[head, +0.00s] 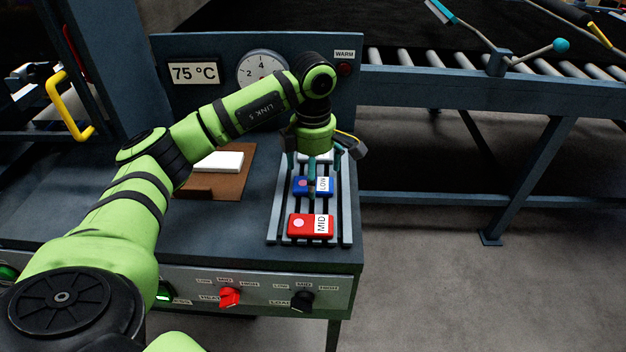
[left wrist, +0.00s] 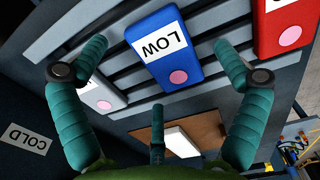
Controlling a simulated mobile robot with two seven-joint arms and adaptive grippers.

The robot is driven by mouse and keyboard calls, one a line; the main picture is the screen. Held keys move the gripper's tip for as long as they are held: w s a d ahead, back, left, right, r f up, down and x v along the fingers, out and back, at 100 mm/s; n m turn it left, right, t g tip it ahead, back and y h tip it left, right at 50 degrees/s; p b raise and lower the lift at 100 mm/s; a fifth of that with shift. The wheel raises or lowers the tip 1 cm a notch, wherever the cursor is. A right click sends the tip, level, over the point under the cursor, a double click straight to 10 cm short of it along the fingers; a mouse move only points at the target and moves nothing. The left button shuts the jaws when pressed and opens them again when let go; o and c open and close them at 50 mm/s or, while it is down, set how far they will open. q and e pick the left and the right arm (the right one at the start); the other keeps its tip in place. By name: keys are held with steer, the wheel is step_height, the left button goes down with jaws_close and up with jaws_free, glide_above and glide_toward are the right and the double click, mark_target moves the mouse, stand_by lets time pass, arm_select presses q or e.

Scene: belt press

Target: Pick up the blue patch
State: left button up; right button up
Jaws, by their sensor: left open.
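The blue patch (head: 300,185), with a white LOW label and a pink dot, lies on a slatted metal rack (head: 274,238). It also shows in the left wrist view (left wrist: 187,62), between the spread teal fingers. My left gripper (head: 318,172) points down just over the blue patch, open, and partly covers it in the head view. In the left wrist view the gripper (left wrist: 158,85) has nothing between its fingers that they visibly touch. My right gripper is not in view.
A red MID patch (head: 309,225) lies nearer on the rack; a white patch (left wrist: 103,97) lies on the other side. A brown board (head: 231,186) with a white block (head: 218,161) is left of the rack. A gauge panel (head: 210,100) stands behind.

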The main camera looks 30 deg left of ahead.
mark_target(320, 182)
arm_select(q)
steer(key=shift+f, duration=0.35)
steer(key=c, duration=1.3)
steer(key=shift+o, duration=0.2)
steer(key=shift+r, duration=0.15)
steer(key=shift+r+b, duration=0.3)
steer(key=r, duration=0.1)
steer(key=d+r+b, duration=0.1)
steer(key=r, duration=0.1)
steer(key=shift+w+d+r+b, duration=0.1)
steer(key=shift+d+r+b, duration=0.15)
steer(key=shift+r+b, duration=0.1)
steer(key=d+r, duration=0.6)
steer(key=d, duration=0.4)
steer(key=shift+w+d+r+b, duration=0.15)
steer(key=shift+w+r+b, duration=0.1)
steer(key=shift+b, duration=0.1)
